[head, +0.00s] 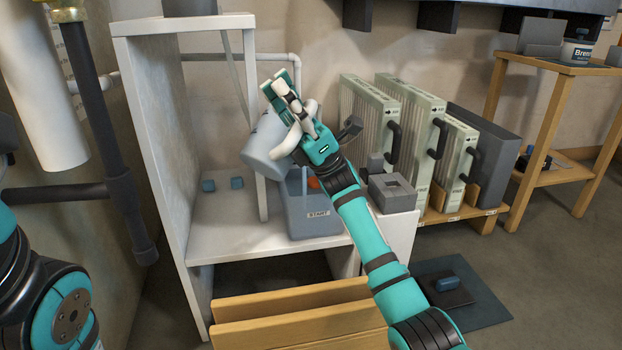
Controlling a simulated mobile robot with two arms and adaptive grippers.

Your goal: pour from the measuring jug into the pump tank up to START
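The measuring jug (264,142) is a grey-blue vessel, strongly tilted above the pump tank. My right gripper (284,100) is at the jug's upper right side and appears shut on its pale handle, partly hidden by the fingers. The pump tank (306,225) is a blue-grey open box on the white shelf, with a START label (318,214) on its front. A small orange part (313,182) shows at its top, partly behind my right arm. The liquid and its level are not visible. My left arm shows at the left edge, its gripper out of frame.
The white shelf (222,243) has an upright panel at left and two small blue blocks on it. Pleated filters (408,125) stand in a wooden rack at right. A grey box (392,193) sits right of the tank. Wooden boards (290,305) lie in front, below.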

